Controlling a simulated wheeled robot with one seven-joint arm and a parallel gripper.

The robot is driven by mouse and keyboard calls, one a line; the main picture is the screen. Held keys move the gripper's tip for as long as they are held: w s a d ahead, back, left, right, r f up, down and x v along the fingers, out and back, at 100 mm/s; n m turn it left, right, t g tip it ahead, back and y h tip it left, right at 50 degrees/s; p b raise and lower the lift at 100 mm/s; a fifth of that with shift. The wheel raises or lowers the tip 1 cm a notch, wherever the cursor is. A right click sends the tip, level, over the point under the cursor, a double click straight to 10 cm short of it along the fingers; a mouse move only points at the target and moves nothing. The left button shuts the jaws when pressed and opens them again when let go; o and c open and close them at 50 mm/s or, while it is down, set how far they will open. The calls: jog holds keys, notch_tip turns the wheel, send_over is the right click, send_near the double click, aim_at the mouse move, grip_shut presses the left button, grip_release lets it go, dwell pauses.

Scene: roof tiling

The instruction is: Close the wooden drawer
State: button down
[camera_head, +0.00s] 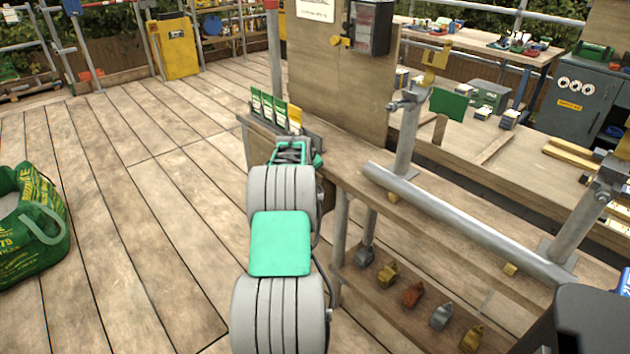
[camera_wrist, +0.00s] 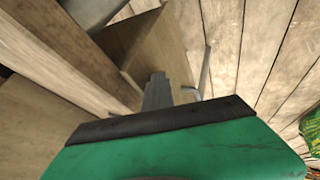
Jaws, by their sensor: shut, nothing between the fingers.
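In the wrist view my gripper (camera_wrist: 157,90) shows as grey fingers held together, with nothing between them. They point at a wooden box-like part with a dark inner side, which looks like the drawer (camera_wrist: 174,52) standing open. A thin grey bent bar (camera_wrist: 204,75), perhaps its handle, is just right of the fingertips. I cannot tell whether the fingers touch the wood. My arm and the bench end hide the drawer there.
A grey metal rail (camera_head: 470,222) with upright posts runs along the bench. Several small blocks (camera_head: 413,294) sit on a lower shelf. Green and yellow packets (camera_head: 268,104) stand at the bench end.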

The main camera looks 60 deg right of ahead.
jog(key=shift+s+d+r, duration=0.15)
jog(key=shift+d+r, duration=0.1)
jog(key=w+a+r+n+t+y+p, duration=0.1)
jog(key=w+a+r+p, duration=0.45)
jog(key=a, duration=0.85)
jog(key=w+a+r+n+y+p, duration=0.1)
jog(key=w+a+r, duration=0.1)
jog(key=a+r, duration=0.85)
jog(key=w+a+r+n+t+y+p, duration=0.1)
jog(key=w+a+r+y+p, duration=0.2)
jog(key=a, duration=1.3)
jog(key=s+a+r+n+p, duration=0.1)
jog(key=s+a, duration=0.3)
jog(key=a, duration=0.5)
jog(key=s+a+r+n+y+p, duration=0.1)
jog(key=s+a+r+p, duration=0.1)
jog(key=a, duration=0.6)
jog(key=s+a+r+g+y+p, duration=0.1)
jog(key=s+a+p, duration=0.3)
jog(key=a, duration=0.5)
jog(key=shift+s+a+r+n, duration=0.3)
jog(key=shift+s+r+n, duration=0.1)
jog(key=shift+s+r, duration=0.35)
jog(key=shift+s+f, duration=0.1)
